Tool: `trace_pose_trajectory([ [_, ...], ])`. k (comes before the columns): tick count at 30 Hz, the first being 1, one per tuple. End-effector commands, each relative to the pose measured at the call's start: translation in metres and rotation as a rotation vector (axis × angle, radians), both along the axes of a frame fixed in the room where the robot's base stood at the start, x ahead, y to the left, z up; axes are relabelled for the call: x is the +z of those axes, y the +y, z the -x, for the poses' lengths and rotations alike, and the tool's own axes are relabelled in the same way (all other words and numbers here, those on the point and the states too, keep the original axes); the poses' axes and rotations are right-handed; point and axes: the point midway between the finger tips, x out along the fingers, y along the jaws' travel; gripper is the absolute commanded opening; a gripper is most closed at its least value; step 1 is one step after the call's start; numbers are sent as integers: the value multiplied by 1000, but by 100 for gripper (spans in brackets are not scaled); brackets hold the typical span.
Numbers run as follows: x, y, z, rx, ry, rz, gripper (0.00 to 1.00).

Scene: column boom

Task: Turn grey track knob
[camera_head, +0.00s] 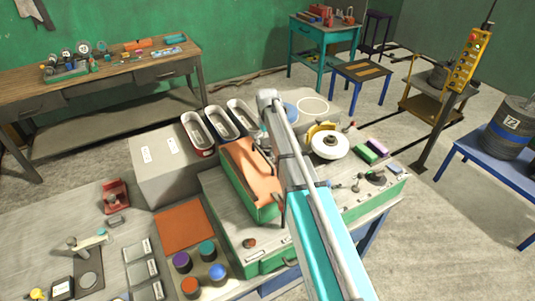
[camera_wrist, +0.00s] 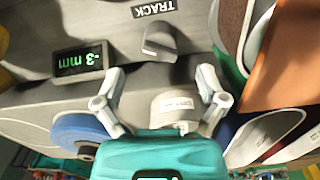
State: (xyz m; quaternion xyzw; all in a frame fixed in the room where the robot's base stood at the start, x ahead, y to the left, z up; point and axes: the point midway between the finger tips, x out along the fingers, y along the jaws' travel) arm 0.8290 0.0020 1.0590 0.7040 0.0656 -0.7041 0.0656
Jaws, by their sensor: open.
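The grey track knob (camera_wrist: 160,41) shows in the wrist view at the top centre, on a grey panel under an upside-down TRACK label (camera_wrist: 154,10). It has a raised grip bar. My gripper (camera_wrist: 160,78) is open in the wrist view, its two pale fingers spread wide below the knob in the picture. The fingers appear apart from the knob. A display (camera_wrist: 81,61) left of the knob reads -3 mm. In the head view my arm covers part of the bench, and I cannot make out the knob or my fingertips there.
In the wrist view a blue round thing (camera_wrist: 85,135) lies at lower left and an orange surface (camera_wrist: 283,58) at right. In the head view, long trays (camera_head: 197,132) and a white wheel with yellow (camera_head: 330,145) flank my arm.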

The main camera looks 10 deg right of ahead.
Motion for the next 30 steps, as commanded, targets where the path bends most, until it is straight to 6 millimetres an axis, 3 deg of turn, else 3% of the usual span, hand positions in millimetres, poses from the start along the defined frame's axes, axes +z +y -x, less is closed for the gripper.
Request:
trace_pose_trajectory([
  [15, -43, -1, 0, -1, 0, 0, 91],
  [30, -53, -2, 0, -2, 0, 0, 91],
])
